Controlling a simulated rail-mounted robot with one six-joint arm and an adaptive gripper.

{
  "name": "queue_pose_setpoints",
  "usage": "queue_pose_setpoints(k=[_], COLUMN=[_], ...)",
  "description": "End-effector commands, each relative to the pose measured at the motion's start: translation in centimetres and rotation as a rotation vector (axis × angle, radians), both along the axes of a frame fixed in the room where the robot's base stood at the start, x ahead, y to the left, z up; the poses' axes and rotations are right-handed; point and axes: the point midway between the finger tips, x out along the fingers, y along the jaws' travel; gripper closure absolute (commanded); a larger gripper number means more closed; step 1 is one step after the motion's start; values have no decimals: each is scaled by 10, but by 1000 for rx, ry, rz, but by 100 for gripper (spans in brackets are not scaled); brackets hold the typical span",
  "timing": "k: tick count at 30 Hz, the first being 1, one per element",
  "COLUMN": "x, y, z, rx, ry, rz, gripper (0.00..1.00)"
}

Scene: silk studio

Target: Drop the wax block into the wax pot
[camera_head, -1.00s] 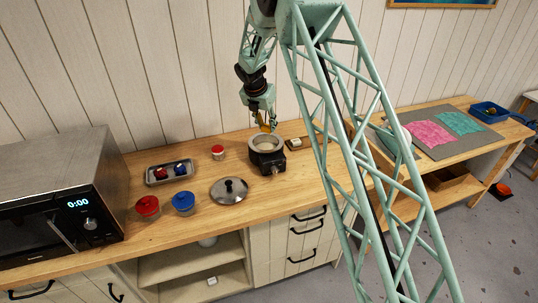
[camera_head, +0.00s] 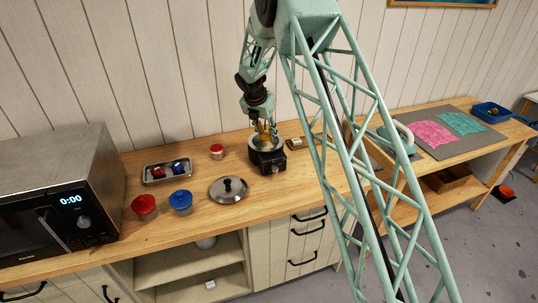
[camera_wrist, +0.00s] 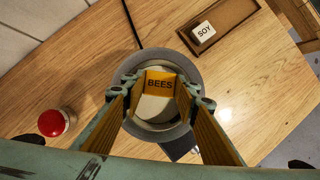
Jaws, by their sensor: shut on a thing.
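The wax block (camera_wrist: 160,83) is yellow-orange and marked BEES. In the wrist view it sits between the two fingers of my gripper (camera_wrist: 157,97), which is shut on it. Block and fingertips are over the opening of the wax pot (camera_wrist: 134,126). In the head view the wax pot (camera_head: 267,160) is a dark round pot with a pale rim on the wooden counter, with my gripper (camera_head: 265,135) right above its mouth. I cannot tell exactly how far the block is above or inside the rim.
The pot lid (camera_head: 229,189) lies left of the pot. A white SOY block (camera_wrist: 203,29) sits in a wooden tray (camera_wrist: 226,16) to the right. A red-lidded jar (camera_head: 217,151), red pot (camera_head: 144,207), blue pot (camera_head: 181,201) and metal tray (camera_head: 165,179) stand farther left.

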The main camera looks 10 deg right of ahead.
Motion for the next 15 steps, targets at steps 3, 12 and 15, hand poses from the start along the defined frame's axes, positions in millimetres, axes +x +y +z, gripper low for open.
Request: queue_pose_setpoints(k=[3,12,15], x=[0,0,0], y=[0,0,0], z=[-1,-1,-1], rx=[0,0,0], ry=[0,0,0], rz=[0,0,0], gripper=[82,67,58])
